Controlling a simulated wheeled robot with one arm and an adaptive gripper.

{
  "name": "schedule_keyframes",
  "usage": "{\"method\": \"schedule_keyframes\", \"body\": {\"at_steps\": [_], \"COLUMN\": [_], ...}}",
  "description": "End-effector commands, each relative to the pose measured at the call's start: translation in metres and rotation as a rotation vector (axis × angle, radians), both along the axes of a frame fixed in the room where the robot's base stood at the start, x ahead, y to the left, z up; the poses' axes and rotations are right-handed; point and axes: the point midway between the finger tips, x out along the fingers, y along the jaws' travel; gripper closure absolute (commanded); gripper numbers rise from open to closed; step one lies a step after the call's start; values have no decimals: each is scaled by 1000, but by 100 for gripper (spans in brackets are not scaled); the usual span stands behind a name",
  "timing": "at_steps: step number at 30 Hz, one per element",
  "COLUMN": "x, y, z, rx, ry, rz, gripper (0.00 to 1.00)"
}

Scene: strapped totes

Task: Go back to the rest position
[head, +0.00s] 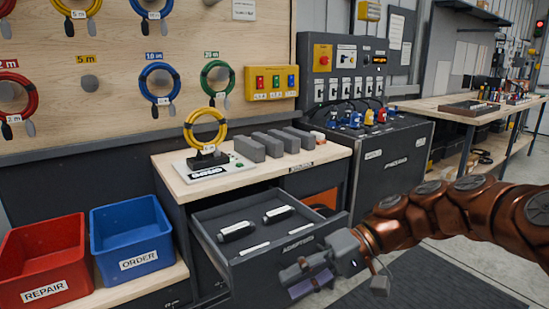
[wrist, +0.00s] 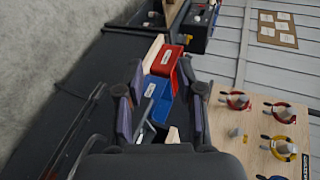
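My gripper (head: 308,278) is in front of the open drawer (head: 318,246) labelled ADAPTERS, at the lower middle of the head view. In the wrist view my gripper (wrist: 160,110) has its two fingers apart with a clear gap and nothing held between them. My copper-coloured arm reaches in from the right. The drawer holds a black-and-white adapter (head: 236,231) and a second adapter (head: 278,214). I cannot tell whether my gripper touches the drawer front, which it partly covers.
A red REPAIR bin (head: 42,240) and a blue ORDER bin (head: 131,222) stand at the left. A yellow cable coil (head: 205,112) stands upright on the counter beside several grey blocks. A dark test cabinet (head: 385,160) stands behind my arm. Floor shows at the lower right.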

Motion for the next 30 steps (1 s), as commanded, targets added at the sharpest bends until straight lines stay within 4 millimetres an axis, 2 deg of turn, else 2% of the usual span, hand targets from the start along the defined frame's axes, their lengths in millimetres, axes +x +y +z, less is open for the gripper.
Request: {"method": "schedule_keyframes", "body": {"at_steps": [1, 5, 11, 17, 22, 25, 30], "x": [-17, -55, -103, -146, -178, -192, -207], "y": [4, 7, -8, -44, -84, -107, -132], "z": [19, 29, 40, 51, 65, 72, 78], "rx": [-61, -224, -477, -732, -934, -1029, -1130], "ry": [-4, 0, -7, -14, -16, -17, -14], "rz": [19, 51, 53, 15, -48, -90, -139], "gripper": [63, 63, 63, 63, 63, 63, 63]}}
